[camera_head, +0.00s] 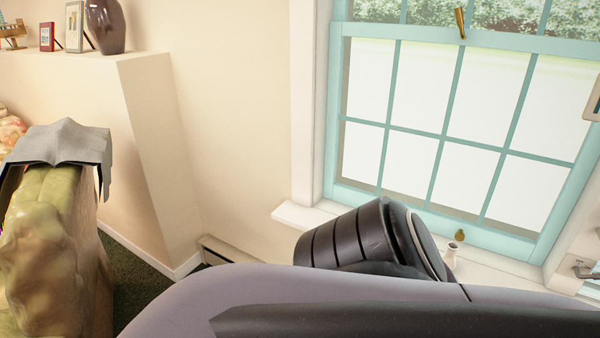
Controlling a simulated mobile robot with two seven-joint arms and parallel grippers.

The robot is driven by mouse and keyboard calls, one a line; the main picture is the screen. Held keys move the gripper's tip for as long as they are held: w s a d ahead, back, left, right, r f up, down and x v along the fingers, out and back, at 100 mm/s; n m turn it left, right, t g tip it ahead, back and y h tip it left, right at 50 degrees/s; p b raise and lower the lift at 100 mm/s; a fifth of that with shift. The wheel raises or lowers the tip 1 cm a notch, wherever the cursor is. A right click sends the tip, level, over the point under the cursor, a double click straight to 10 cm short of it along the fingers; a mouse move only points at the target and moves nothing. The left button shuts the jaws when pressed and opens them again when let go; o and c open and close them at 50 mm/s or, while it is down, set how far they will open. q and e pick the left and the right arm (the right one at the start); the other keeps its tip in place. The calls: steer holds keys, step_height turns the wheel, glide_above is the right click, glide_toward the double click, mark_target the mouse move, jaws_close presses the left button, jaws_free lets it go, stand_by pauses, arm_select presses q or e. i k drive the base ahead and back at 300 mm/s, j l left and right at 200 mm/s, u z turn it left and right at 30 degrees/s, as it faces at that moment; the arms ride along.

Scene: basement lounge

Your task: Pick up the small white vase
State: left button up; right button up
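A small white vase (452,249) with a dark opening stands on the white windowsill (298,215), near the lower part of the window. Its base is close to the edge of my own arm, which crosses the front of the view. Neither of my grippers shows in the head view. I cannot tell where they are relative to the vase.
A small amber-green bottle (460,236) stands just behind the vase. The teal-framed window (437,135) rises behind both.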

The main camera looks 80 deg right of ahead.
mark_target(449, 258)
steer(key=z, duration=3.6)
steer(key=i+l, duration=0.15)
steer(key=l, duration=0.2)
steer(key=i+l, duration=0.2)
steer(key=l, duration=0.2)
steer(key=i+l, duration=0.15)
steer(key=l, duration=0.2)
steer(key=i+l, duration=0.2)
steer(key=l, duration=0.15)
steer(key=i+l, duration=0.15)
steer(key=l, duration=0.2)
